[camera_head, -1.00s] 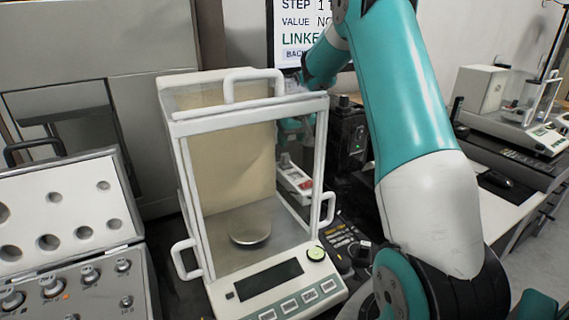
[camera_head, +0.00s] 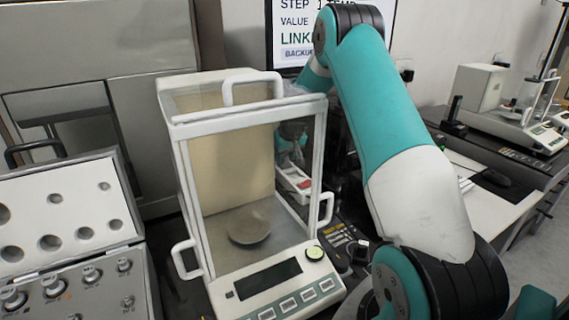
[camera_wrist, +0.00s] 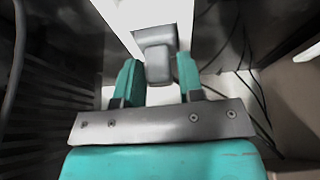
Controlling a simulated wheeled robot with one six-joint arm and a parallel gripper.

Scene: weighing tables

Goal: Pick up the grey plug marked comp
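A grey plug (camera_wrist: 158,58) shows in the wrist view, at the end of a white strip. No marking on it can be read. My gripper (camera_wrist: 160,80) has its two teal fingers apart, one to each side of the plug's near end. The fingers look open, with a narrow gap at the right; contact is not clear. In the head view my gripper (camera_head: 291,150) is behind the glass balance, low over a white power strip (camera_head: 293,184) with a red part. The plug cannot be made out there.
A glass-walled balance (camera_head: 245,115) stands in front of my gripper. A case of weights (camera_head: 75,215) is at left, a screen (camera_head: 290,30) behind. Dark cables (camera_wrist: 245,85) hang at right in the wrist view. Another balance (camera_head: 510,115) stands far right.

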